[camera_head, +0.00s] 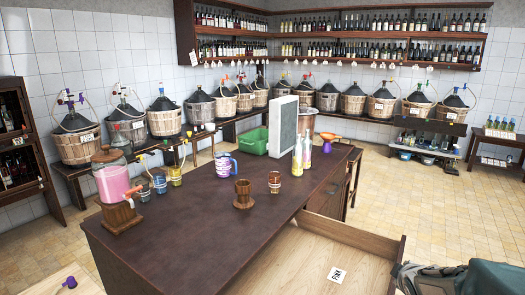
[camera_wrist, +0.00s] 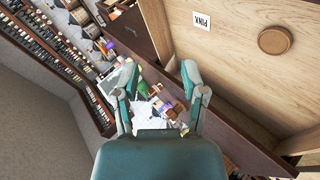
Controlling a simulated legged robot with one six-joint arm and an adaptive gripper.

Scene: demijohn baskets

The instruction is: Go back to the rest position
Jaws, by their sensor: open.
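My gripper (camera_wrist: 160,88) is open, with its two teal fingers spread apart in the wrist view. Nothing is visibly held between them; the small objects seen through the gap look farther off. In the head view, part of my arm shows at the lower right corner, beside an open wooden drawer (camera_head: 300,262). The fingertips cannot be made out there. The drawer's pale inside also fills the upper right of the wrist view, with a card marked PINK (camera_wrist: 201,20) and a round brown disc (camera_wrist: 274,40) in it.
The dark counter (camera_head: 190,235) carries a pink-filled dispenser (camera_head: 113,183), a wooden mug (camera_head: 243,192), a small cup (camera_head: 274,182), a patterned mug (camera_head: 223,166) and a grey panel (camera_head: 283,128). Basketed demijohns line the walls under bottle shelves. The tiled floor (camera_head: 440,205) at right is clear.

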